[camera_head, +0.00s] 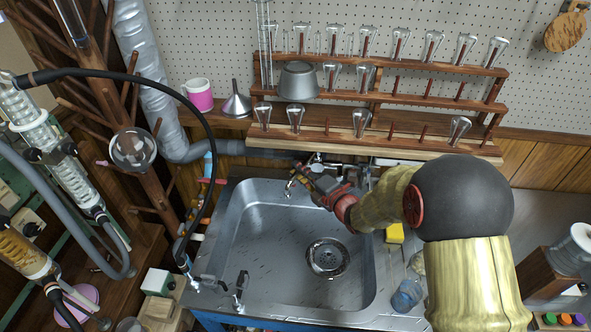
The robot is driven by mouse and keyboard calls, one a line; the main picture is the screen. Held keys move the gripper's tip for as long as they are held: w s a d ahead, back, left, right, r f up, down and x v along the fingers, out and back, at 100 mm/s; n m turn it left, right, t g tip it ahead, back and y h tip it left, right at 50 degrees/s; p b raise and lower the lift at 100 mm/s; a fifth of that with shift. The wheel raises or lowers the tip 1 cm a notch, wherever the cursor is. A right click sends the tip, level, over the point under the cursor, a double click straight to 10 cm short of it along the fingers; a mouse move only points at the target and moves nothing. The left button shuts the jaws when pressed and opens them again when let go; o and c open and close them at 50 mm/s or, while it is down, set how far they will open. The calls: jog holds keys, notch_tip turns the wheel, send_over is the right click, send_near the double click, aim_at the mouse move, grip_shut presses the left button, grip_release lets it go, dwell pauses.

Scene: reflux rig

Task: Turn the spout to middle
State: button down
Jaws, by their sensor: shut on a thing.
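The metal spout (289,188) shows in the head view at the back of the sink (228,235), its end at the left of the faucet body (350,168). My gripper (302,180) reaches in from the right over the back of the sink. Its fingertips are shut on the spout near its free end. The gripper and wrist hide part of the spout's length and of the faucet. The round drain (328,258) lies to the right of the spout's end and nearer to me.
A wooden rack (390,147) with several upside-down glass vessels stands behind the sink. A yellow sponge (394,234) and a blue glass jar (407,295) are on the sink's right side. Hoses and glass condensers crowd the left. The basin is empty.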

jog(key=shift+s+d+n+g+y, duration=0.3)
jog(key=shift+d+n+g+y, duration=0.25)
jog(key=shift+d+y, duration=0.1)
jog(key=shift+s+d+n+g+y, duration=0.3)
jog(key=shift+d+n+g+y, duration=0.2)
jog(key=shift+n+y, duration=0.1)
jog(key=shift+s+d+n+g+y, duration=0.3)
jog(key=shift+d+n+g+y, duration=0.25)
jog(key=shift+d+y, duration=0.1)
jog(key=c, duration=1.8)
grip_release()
jog(key=v, duration=1.2)
